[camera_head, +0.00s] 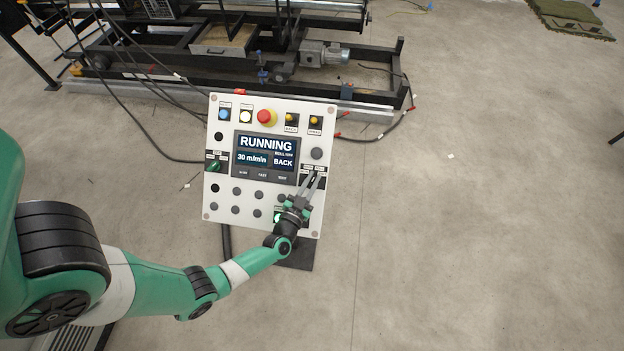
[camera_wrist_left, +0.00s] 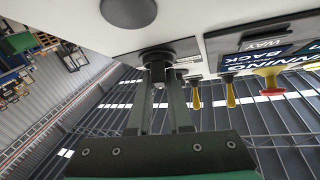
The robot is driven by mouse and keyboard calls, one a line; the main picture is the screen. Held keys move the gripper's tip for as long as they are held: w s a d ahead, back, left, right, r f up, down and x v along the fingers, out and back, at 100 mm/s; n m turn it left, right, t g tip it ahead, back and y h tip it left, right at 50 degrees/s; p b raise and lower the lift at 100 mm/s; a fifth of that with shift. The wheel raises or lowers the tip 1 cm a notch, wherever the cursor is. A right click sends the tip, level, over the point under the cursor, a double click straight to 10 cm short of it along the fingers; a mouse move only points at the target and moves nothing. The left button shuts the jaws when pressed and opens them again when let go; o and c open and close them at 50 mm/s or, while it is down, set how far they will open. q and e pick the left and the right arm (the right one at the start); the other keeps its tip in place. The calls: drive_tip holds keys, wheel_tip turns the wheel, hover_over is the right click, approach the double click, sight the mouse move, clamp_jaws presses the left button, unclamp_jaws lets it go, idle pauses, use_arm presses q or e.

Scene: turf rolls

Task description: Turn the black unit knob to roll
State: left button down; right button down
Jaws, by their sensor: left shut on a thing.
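The white control panel (camera_head: 228,190) stands tilted on a post, and its screen (camera_head: 265,156) reads RUNNING, 30 m/min and BACK. My left gripper (camera_head: 314,178) reaches the panel's right side, below a dark round button (camera_head: 316,153). In the left wrist view my left gripper (camera_wrist_left: 158,84) is shut on the black knob (camera_wrist_left: 156,56), with a finger on each side of its grip. The fingers hide most of this knob and its label in the head view, so I cannot read its position. My right gripper is not in view.
The panel also carries a red emergency button (camera_head: 266,117), yellow switches (camera_head: 315,121), a green knob (camera_head: 214,165) and several grey buttons. A dark machine frame (camera_head: 190,75) with cables stands behind.

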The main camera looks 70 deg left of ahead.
use_arm(q)
drive_tip(key=c, duration=0.8)
unclamp_jaws()
drive_tip(key=shift+c, duration=0.2)
drive_tip(key=p+v, duration=0.3)
drive_tip(key=v, duration=0.8)
drive_tip(key=shift+s+d, duration=0.15)
drive_tip(key=shift+s, duration=0.1)
drive_tip(key=shift+w+r, duration=0.1)
